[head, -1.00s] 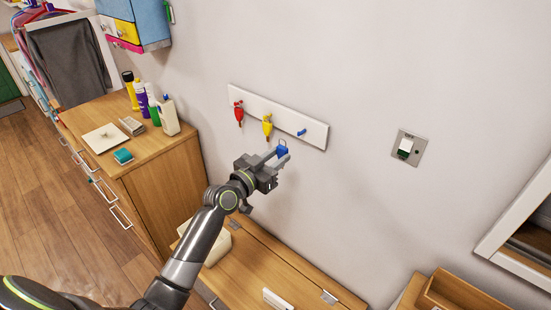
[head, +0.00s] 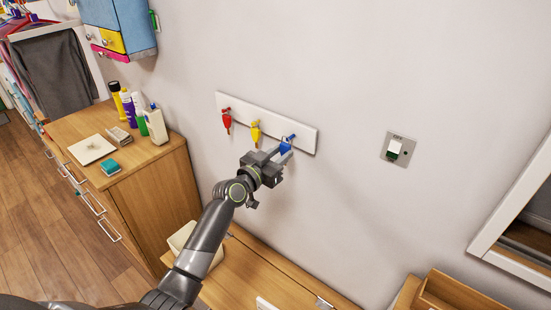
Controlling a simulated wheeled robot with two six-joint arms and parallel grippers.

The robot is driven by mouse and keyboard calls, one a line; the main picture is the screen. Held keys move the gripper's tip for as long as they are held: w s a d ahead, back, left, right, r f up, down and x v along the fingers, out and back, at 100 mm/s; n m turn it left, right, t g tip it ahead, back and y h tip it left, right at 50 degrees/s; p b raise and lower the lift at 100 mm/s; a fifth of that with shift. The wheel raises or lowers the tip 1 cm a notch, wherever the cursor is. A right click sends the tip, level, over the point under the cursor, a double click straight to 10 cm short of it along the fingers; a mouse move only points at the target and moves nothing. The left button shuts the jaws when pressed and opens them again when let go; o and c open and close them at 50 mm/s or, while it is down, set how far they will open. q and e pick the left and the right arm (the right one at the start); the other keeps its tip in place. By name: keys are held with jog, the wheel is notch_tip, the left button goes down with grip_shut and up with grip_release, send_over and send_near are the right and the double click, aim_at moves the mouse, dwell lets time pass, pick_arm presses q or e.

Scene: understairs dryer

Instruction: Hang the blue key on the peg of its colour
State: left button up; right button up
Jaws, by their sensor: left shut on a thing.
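My left gripper (head: 280,158) is shut on the blue key (head: 286,146) and holds it up at the right end of the white peg board (head: 250,112) on the wall. The blue peg (head: 292,137) shows just above the key. The top of the key overlaps the peg in the picture; I cannot tell whether its loop is around the peg. A red key (head: 227,121) hangs on the left peg and a yellow key (head: 255,134) on the middle peg. The fingers hide part of the blue key. My right gripper is not in view.
A wooden cabinet (head: 165,200) with bottles and a white dish (head: 92,149) on top stands at the left. A wooden bench top (head: 250,275) lies below the board. A wall switch (head: 397,149) is to the right. The wall around the board is bare.

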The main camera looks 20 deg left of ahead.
pick_arm(q)
jog(key=shift+w+d, duration=0.2)
jog(key=shift+w, duration=0.35)
jog(key=shift+w+f+b, duration=0.15)
jog(key=shift+f+b, duration=0.15)
jog(key=shift+b, duration=0.15)
jog(key=shift+w+d+f+b, duration=0.2)
jog(key=shift+w+b, duration=0.15)
jog(key=shift+b, duration=0.15)
jog(key=shift+r, duration=0.1)
jog(key=o, duration=1)
jog(key=shift+o, duration=0.2)
